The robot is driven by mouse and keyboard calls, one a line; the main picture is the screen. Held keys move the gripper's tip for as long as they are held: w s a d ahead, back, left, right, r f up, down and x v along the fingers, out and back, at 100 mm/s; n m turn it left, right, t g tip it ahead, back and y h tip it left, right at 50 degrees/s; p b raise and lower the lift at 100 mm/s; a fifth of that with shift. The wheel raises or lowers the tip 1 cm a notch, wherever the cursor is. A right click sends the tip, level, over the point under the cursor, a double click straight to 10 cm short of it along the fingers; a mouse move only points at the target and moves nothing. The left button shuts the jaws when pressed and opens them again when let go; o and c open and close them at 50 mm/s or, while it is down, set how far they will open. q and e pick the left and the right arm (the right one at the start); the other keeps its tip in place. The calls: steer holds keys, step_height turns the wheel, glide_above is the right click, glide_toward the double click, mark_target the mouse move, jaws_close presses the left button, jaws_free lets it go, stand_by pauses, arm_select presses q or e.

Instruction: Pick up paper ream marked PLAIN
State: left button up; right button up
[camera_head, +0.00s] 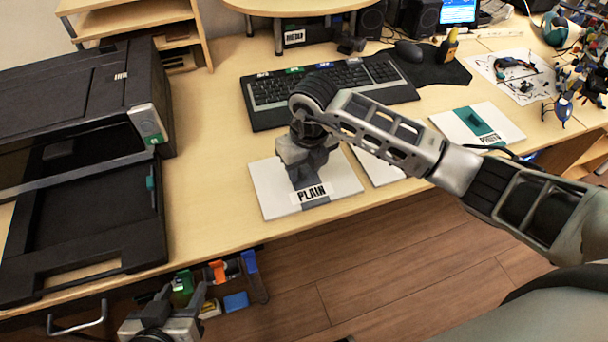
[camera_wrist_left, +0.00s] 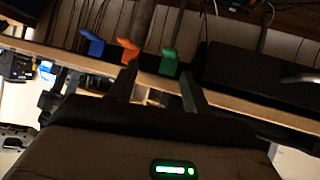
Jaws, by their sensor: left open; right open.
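The paper ream marked PLAIN (camera_head: 270,190) lies flat near the table's front edge in the head view. It is white with a dark grey band and a black-on-white PLAIN label. My right gripper (camera_head: 306,172) points down over the back part of this ream, open; its body hides part of the band. I cannot tell whether its fingertips touch the ream. My left gripper (camera_head: 180,300) is open and empty low at the left, in front of the table edge. Its two fingers also show apart in the left wrist view (camera_wrist_left: 157,92). The ream is not visible in the wrist view.
Another white ream (camera_head: 372,167) lies just right, partly under my right arm. A ream with a green band (camera_head: 480,122) lies further right. A black printer (camera_head: 75,120) fills the left, a keyboard (camera_head: 325,88) lies behind. Coloured clips (camera_head: 216,271) hang below the table edge.

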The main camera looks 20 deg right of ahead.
jaws_close()
steer(key=shift+r, duration=0.1)
